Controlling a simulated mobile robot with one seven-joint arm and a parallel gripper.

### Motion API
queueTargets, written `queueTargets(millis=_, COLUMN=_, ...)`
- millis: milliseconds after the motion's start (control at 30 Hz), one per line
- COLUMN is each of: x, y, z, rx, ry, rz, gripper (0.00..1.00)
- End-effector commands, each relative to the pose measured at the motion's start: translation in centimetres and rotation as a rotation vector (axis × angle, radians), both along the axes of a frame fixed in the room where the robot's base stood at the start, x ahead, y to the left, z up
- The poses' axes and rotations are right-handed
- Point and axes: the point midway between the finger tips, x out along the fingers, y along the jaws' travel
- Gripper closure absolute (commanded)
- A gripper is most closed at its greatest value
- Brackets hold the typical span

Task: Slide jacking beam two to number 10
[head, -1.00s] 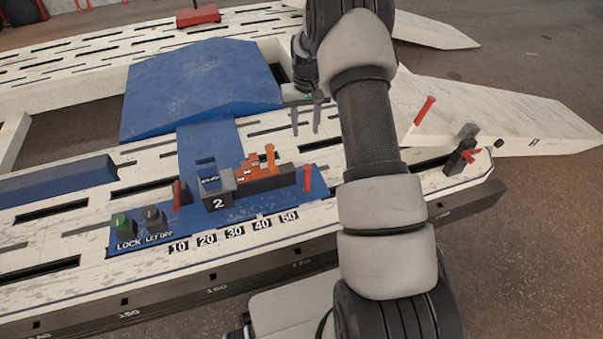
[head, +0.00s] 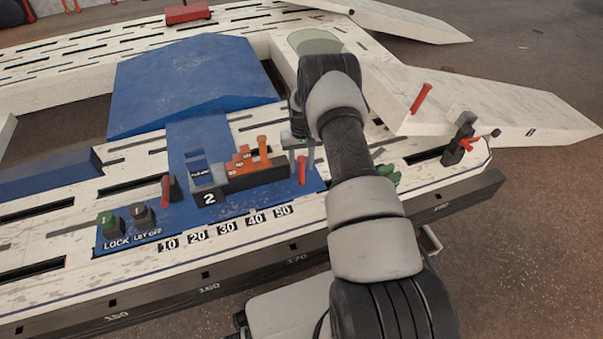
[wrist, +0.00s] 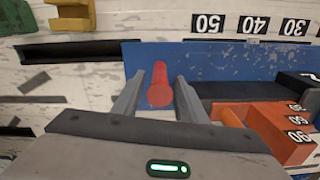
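Jacking beam two (head: 190,90) is a blue ramped block across the bench rails. Its blue arm runs forward to a grey block marked 2 (head: 209,197) on a blue plate (head: 235,205). The number 10 (head: 168,244) is at the left end of the number strip; the 2 block is behind the strip, roughly near 20. A red handle (head: 302,170) stands at the plate's right end. My gripper (wrist: 158,92) is open, with the red handle (wrist: 159,88) showing between its fingers in the wrist view. I cannot tell whether they touch it.
Orange stepped blocks (head: 246,166) with an orange lever stand right of the 2 block. Another red handle (head: 167,189) and the green LOCK (head: 109,224) and grey LET OFF (head: 142,215) knobs are at the left. A red lever (head: 421,98) stands at the right.

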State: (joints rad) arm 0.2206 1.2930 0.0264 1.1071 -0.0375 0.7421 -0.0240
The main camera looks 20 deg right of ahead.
Motion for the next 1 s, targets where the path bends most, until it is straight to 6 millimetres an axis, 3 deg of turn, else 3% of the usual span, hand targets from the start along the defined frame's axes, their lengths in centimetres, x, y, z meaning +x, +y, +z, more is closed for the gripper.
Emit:
queueTargets(millis=33, x=0.0, y=0.0, z=-1.1, rx=0.000, ry=0.001, rz=0.000, gripper=0.61)
queueTargets(millis=200, x=0.0, y=0.0, z=-2.8, rx=0.000, ry=0.000, rz=0.000, gripper=0.61)
queueTargets(millis=567, x=0.0, y=0.0, z=-3.4, rx=0.000, ry=0.000, rz=0.000, gripper=0.61)
queueTargets(millis=600, x=0.0, y=0.0, z=-3.4, rx=0.000, ry=0.000, rz=0.000, gripper=0.63)
queueTargets(millis=833, x=0.0, y=0.0, z=-3.3, rx=0.000, ry=0.000, rz=0.000, gripper=1.00)
queueTargets(millis=1000, x=0.0, y=0.1, z=-3.3, rx=0.000, ry=0.000, rz=0.000, gripper=1.00)
